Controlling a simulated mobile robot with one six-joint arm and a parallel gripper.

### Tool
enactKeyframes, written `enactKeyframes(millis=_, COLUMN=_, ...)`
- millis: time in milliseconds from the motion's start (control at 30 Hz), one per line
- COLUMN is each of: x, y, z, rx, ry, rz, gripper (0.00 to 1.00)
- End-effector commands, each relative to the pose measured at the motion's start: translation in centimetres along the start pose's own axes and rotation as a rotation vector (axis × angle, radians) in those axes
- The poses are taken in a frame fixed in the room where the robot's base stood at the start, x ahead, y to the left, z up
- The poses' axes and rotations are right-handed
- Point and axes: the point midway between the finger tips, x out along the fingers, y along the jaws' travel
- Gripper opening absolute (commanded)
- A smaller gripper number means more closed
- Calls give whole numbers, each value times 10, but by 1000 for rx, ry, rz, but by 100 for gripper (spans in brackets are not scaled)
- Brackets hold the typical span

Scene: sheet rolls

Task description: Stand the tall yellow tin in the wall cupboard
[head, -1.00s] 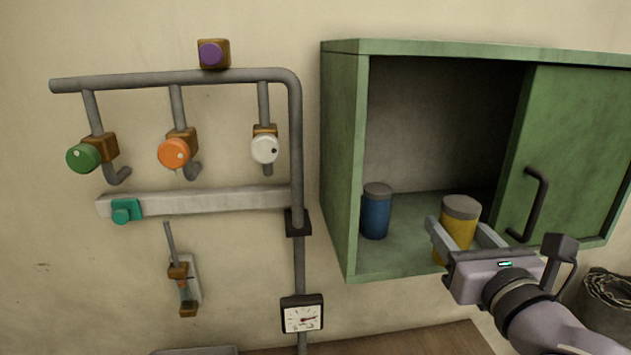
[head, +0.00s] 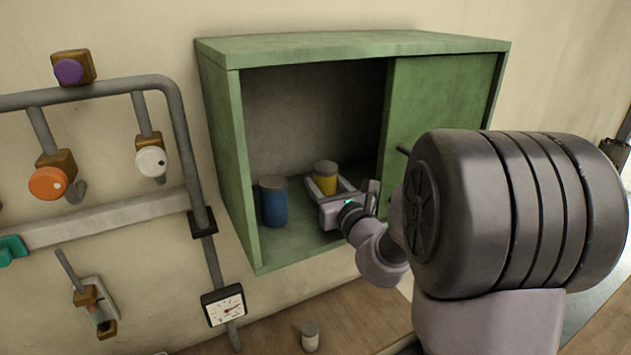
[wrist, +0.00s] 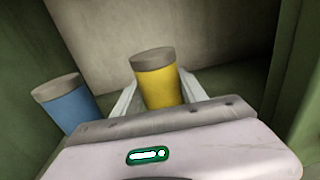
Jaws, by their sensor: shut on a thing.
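The yellow tin (head: 325,184) with a grey lid is upright inside the green wall cupboard (head: 222,150), to the right of a blue tin. In the wrist view the yellow tin (wrist: 158,85) stands between my two fingers. My gripper (head: 328,187) reaches in through the cupboard's open left part and is shut on the yellow tin. The tin's lower part is hidden by my gripper, so I cannot tell whether its base touches the cupboard floor. The sliding door (head: 440,110) covers the right part of the cupboard.
The blue tin (head: 273,203) with a grey lid stands at the left front of the cupboard; it also shows in the wrist view (wrist: 70,105). Pipes with valves (head: 180,130) and a gauge (head: 224,305) are at left. A small grey-lidded jar (head: 310,337) stands below the cupboard.

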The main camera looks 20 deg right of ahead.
Motion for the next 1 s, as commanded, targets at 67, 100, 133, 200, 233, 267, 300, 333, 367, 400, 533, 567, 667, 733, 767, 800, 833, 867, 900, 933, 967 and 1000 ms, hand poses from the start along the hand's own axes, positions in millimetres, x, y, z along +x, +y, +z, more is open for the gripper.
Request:
enactKeyframes(millis=67, x=0, y=0, z=1, rx=0, ry=-2, rz=0, gripper=0)
enactKeyframes(millis=100, x=0, y=0, z=1, rx=0, ry=-2, rz=0, gripper=0)
enactKeyframes(millis=133, x=0, y=0, z=1, rx=0, ry=-2, rz=0, gripper=0)
enactKeyframes(millis=200, x=0, y=0, z=-2, rx=0, ry=-2, rz=0, gripper=0)
enactKeyframes(millis=233, x=0, y=0, z=-3, rx=0, ry=-2, rz=0, gripper=0)
enactKeyframes(millis=267, x=0, y=0, z=-4, rx=0, ry=-2, rz=0, gripper=0)
enactKeyframes(millis=300, x=0, y=0, z=-5, rx=0, ry=0, rz=0, gripper=51)
enactKeyframes(millis=333, x=0, y=0, z=-4, rx=0, ry=0, rz=0, gripper=57)
enactKeyframes(millis=367, x=0, y=0, z=-4, rx=0, ry=0, rz=0, gripper=63)
enactKeyframes(millis=400, x=0, y=0, z=-3, rx=0, ry=0, rz=0, gripper=71)
enactKeyframes(millis=533, x=0, y=0, z=-3, rx=0, ry=0, rz=0, gripper=71)
enactKeyframes(millis=567, x=0, y=0, z=-3, rx=0, ry=0, rz=0, gripper=71)
enactKeyframes(millis=667, x=0, y=0, z=-3, rx=0, ry=0, rz=0, gripper=71)
enactKeyframes(millis=733, x=0, y=0, z=0, rx=0, ry=0, rz=0, gripper=71)
enactKeyframes(millis=767, x=0, y=0, z=3, rx=0, ry=0, rz=0, gripper=71)
enactKeyframes(millis=800, x=-4, y=0, z=3, rx=0, ry=-1, rz=0, gripper=71)
enactKeyframes(millis=833, x=-9, y=-1, z=1, rx=-1, ry=-1, rz=-1, gripper=71)
enactKeyframes(millis=867, x=-16, y=-1, z=1, rx=-1, ry=-1, rz=-2, gripper=71)
enactKeyframes(millis=900, x=-25, y=-1, z=0, rx=-1, ry=-1, rz=-2, gripper=71)
enactKeyframes(millis=933, x=-34, y=-1, z=-1, rx=-1, ry=-1, rz=-2, gripper=71)
enactKeyframes(millis=967, x=-42, y=-2, z=0, rx=0, ry=-3, rz=-4, gripper=71)
enactKeyframes(millis=1000, x=-54, y=-1, z=0, rx=-1, ry=-2, rz=-3, gripper=71)
